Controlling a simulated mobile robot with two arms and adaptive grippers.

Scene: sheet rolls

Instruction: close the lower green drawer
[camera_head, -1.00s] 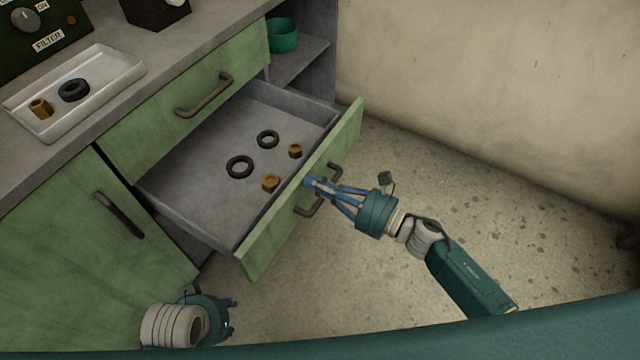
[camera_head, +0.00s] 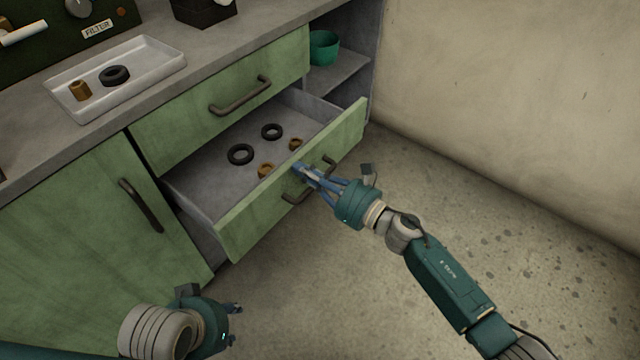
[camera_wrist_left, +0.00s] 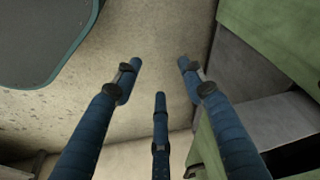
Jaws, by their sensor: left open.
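The lower green drawer (camera_head: 236,222) is partly open, its front standing out from the cabinet. Its grey floor holds two black rings (camera_head: 241,154) (camera_head: 272,131) and two brown nuts (camera_head: 267,171) (camera_head: 295,144). The drawer has a dark handle (camera_head: 328,163) on its front. My right gripper (camera_head: 301,172) is at the drawer front by the handle, its blue fingers close together and overlapping the handle; whether they grip it is unclear. My left gripper (camera_head: 236,308) is open and empty, low and left of the drawer. Its spread fingers (camera_wrist_left: 160,80) show in the left wrist view.
The closed upper drawer (camera_head: 222,105) and a cabinet door (camera_head: 80,215) adjoin the lower drawer. A white tray (camera_head: 150,75) with a black ring and a brown nut sits on the counter. A green bowl (camera_head: 323,47) stands on a side shelf. The floor (camera_head: 500,220) at right is clear.

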